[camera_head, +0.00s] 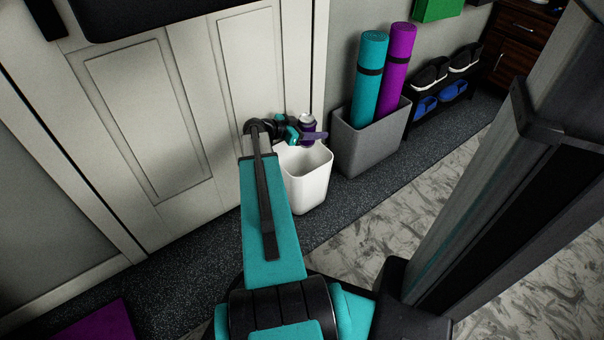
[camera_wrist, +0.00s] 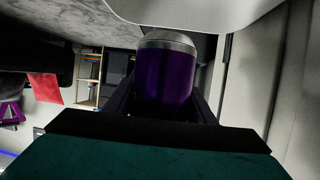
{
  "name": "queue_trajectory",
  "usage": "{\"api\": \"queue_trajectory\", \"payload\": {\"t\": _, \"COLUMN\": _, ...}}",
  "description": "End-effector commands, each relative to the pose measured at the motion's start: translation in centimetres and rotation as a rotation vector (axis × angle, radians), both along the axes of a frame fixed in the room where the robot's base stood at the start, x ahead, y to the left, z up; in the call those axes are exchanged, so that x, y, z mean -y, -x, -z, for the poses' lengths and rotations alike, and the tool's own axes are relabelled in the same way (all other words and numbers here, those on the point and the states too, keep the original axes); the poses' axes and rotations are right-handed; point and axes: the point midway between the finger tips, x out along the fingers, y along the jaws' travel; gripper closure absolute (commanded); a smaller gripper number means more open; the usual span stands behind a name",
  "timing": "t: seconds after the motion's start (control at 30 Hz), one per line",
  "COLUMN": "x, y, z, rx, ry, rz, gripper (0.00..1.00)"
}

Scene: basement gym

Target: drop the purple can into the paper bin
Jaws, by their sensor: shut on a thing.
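The purple can (camera_head: 308,125) with a silver end is held in my gripper (camera_head: 313,136) above the paper bin. The paper bin (camera_head: 309,182) is a white open-topped container on the dark floor strip in front of the door. In the wrist view the purple can (camera_wrist: 165,82) sits between the two dark fingers of my gripper (camera_wrist: 162,105). The pale rim of the paper bin (camera_wrist: 200,14) shows at the top of that view, close to the can's silver end. The bin's inside is partly hidden by my arm and gripper.
A grey box (camera_head: 368,146) with a teal rolled mat (camera_head: 369,80) and a purple rolled mat (camera_head: 397,62) stands right of the bin. A shoe rack (camera_head: 438,93) is farther right. A white panelled door (camera_head: 165,120) stands behind my arm. Patterned floor (camera_head: 430,185) is clear in front.

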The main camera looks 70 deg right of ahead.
Motion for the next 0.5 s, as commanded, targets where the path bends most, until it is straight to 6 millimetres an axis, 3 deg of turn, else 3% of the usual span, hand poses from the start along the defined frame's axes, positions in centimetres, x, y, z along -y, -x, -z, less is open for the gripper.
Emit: {"api": "queue_trajectory", "payload": {"t": 0.5, "x": 0.0, "y": 0.1, "z": 4.3, "rx": -0.001, "ry": -0.001, "rz": 0.001, "gripper": 0.71}}
